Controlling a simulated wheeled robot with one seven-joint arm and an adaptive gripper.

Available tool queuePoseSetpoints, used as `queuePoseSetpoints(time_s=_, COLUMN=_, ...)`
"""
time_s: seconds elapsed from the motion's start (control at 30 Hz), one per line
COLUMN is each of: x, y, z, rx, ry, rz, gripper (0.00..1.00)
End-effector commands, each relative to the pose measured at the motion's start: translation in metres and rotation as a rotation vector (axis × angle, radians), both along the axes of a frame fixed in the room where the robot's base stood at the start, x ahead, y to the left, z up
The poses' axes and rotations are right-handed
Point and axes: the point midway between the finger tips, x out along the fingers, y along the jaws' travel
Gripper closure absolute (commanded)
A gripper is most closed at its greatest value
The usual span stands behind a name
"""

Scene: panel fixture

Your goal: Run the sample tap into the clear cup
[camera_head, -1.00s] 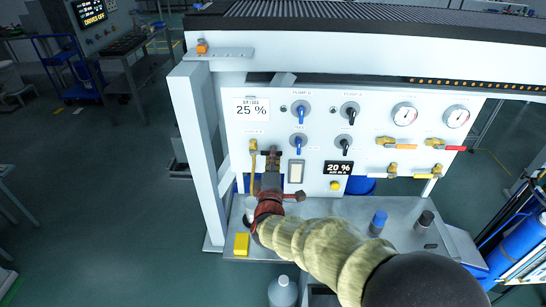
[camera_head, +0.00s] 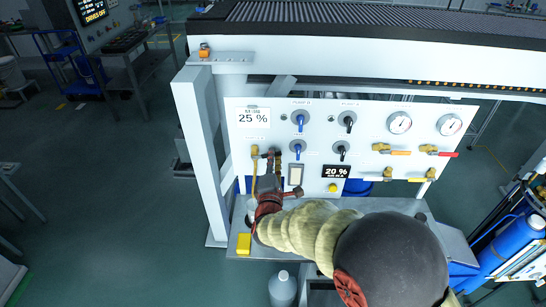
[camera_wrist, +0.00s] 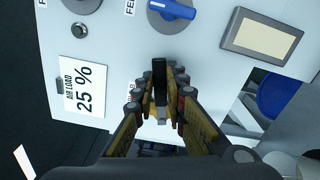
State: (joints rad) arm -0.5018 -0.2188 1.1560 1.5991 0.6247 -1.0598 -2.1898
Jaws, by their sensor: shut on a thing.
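The sample tap (camera_head: 254,174) is a brass-yellow upright fitting at the left of the white panel. My gripper (camera_head: 267,154) is at the panel, just right of this fitting. In the wrist view my gripper (camera_wrist: 160,88) has its fingers closed around a narrow black handle (camera_wrist: 160,72), with yellow metal between the pads. The fingers hide most of the tap's body. A pale, see-through shape, perhaps the clear cup (camera_head: 251,207), stands on the steel shelf below the tap, partly hidden by my wrist. I cannot make out what is in it.
A blue knob (camera_wrist: 171,9) is close above the fingers in the wrist view. The panel also has a lit switch (camera_head: 295,174), gauges (camera_head: 400,123) and red and yellow valves. A yellow block (camera_head: 244,243) sits at the shelf's (camera_head: 400,206) front left. A white post (camera_head: 197,150) stands left.

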Motion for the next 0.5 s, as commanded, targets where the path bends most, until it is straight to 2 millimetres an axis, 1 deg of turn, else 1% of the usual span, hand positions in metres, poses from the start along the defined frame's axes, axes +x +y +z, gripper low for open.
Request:
queuePoseSetpoints(time_s=0.07, x=-0.0004, y=0.0000, z=-0.0016, rx=-0.001, ry=0.002, rz=0.000, gripper=1.00)
queuePoseSetpoints(time_s=0.1, x=-0.0004, y=-0.0002, z=-0.0017, rx=-0.001, ry=0.002, rz=0.000, gripper=0.85)
queuePoseSetpoints(time_s=0.4, x=-0.0002, y=-0.0002, z=-0.0007, rx=0.000, ry=0.001, rz=0.000, gripper=0.68)
queuePoseSetpoints(time_s=0.5, x=-0.0001, y=-0.0002, z=-0.0006, rx=0.001, ry=0.001, rz=0.000, gripper=0.68)
